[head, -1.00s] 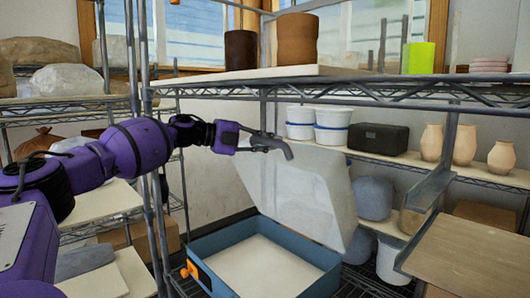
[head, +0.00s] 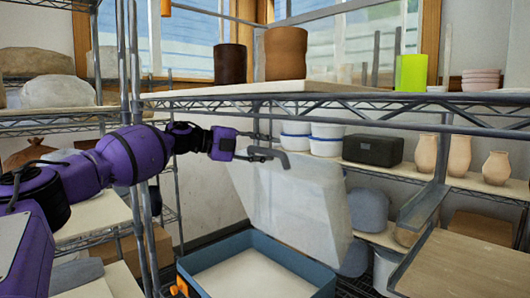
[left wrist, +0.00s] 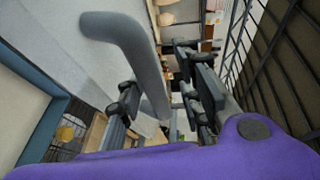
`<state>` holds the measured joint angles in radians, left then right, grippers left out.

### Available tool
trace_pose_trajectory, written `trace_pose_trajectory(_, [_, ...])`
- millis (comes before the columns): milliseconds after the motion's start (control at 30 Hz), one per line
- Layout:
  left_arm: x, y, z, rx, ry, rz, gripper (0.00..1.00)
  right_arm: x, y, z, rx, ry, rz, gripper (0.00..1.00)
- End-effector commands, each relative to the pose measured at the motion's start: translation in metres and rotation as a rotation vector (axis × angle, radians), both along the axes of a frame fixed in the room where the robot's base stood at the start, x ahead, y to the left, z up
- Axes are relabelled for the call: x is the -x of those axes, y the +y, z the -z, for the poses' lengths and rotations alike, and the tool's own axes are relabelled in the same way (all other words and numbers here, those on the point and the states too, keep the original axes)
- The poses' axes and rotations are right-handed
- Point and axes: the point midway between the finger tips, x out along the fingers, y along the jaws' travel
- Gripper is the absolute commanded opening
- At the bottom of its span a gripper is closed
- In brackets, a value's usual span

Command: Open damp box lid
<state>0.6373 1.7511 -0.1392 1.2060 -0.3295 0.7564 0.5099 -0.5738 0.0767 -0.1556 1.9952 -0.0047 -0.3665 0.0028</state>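The damp box (head: 325,279) is a blue tray with a pale white floor at the bottom centre of the head view. Its translucent white lid (head: 310,212) stands raised at the back, leaning up and away from the opening. A grey curved handle (head: 276,156) is at the lid's top; it looms large in the left wrist view (left wrist: 132,45). My left gripper (head: 257,147) is at the handle, with its dark fingers apart. In the left wrist view the fingers (left wrist: 163,103) stand on either side of the handle's lower end, with no clear grip. My right gripper is out of view.
A wire shelf (head: 360,108) with brown pots (head: 286,53) and a yellow-green cup (head: 411,72) runs above the box. Shelf posts (head: 137,200) stand close to my left arm. White tubs, a black box (head: 373,149) and several vases fill the back shelf. A wooden board (head: 470,265) is at right.

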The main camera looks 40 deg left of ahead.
Motion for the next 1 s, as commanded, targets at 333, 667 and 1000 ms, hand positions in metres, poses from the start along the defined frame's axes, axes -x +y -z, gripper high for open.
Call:
trace_pose_trajectory(333, [0.000,0.000,0.006,0.000,0.009,0.002,0.35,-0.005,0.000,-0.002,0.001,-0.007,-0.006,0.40])
trace_pose_trajectory(667, [0.013,0.009,0.006,-0.002,0.014,-0.002,0.35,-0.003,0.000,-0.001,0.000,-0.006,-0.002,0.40])
trace_pose_trajectory(1000, [0.026,0.013,0.003,0.001,0.013,0.003,0.35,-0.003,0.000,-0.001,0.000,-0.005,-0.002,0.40])
